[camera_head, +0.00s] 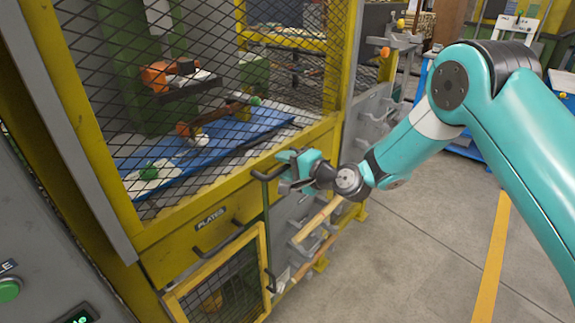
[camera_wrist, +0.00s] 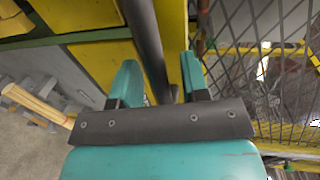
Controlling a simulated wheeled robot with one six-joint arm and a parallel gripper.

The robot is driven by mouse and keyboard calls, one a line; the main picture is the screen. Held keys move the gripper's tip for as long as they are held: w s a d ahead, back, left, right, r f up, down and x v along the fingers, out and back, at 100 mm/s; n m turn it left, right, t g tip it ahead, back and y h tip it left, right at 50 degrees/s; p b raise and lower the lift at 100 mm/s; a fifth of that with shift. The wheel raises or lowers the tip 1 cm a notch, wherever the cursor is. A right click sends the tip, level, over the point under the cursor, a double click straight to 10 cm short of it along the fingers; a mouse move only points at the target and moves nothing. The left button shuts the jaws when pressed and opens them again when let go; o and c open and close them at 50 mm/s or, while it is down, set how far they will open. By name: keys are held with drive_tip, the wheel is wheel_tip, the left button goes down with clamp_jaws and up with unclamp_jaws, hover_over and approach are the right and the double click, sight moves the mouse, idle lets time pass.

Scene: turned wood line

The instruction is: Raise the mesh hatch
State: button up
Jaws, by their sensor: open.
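The mesh hatch (camera_head: 335,118) is a yellow frame with dark diamond mesh, and it stands down in front of a machine bay. A dark bar handle (camera_head: 262,177) sits at its lower rail. My gripper (camera_head: 285,171) is at this handle, at the right part of the lower rail. In the wrist view the dark handle bar (camera_wrist: 148,40) runs between the two teal fingers of my gripper (camera_wrist: 160,72). The fingers are apart, one on each side of the bar, with a gap visible. The mesh (camera_wrist: 235,50) shows at the right there.
Below the hatch is a yellow drawer labelled PLATES (camera_head: 210,218) with its own dark handle, above a small mesh door (camera_head: 222,290). Grey holders with wooden rods (camera_head: 318,220) stand to the right. A blue tray (camera_head: 215,140) lies behind the mesh. Floor at right is clear.

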clamp_jaws()
wheel_tip(320, 180, up, 49)
drive_tip(key=p, duration=2.5)
drive_tip(key=shift+f, duration=0.2)
unclamp_jaws()
drive_tip(key=shift+d, duration=0.1)
drive_tip(key=b+v, duration=0.7)
drive_tip(key=v, duration=1)
drive_tip(key=shift+s+d, duration=0.15)
drive_tip(key=shift+d, duration=0.05)
drive_tip(key=shift+f, duration=0.1)
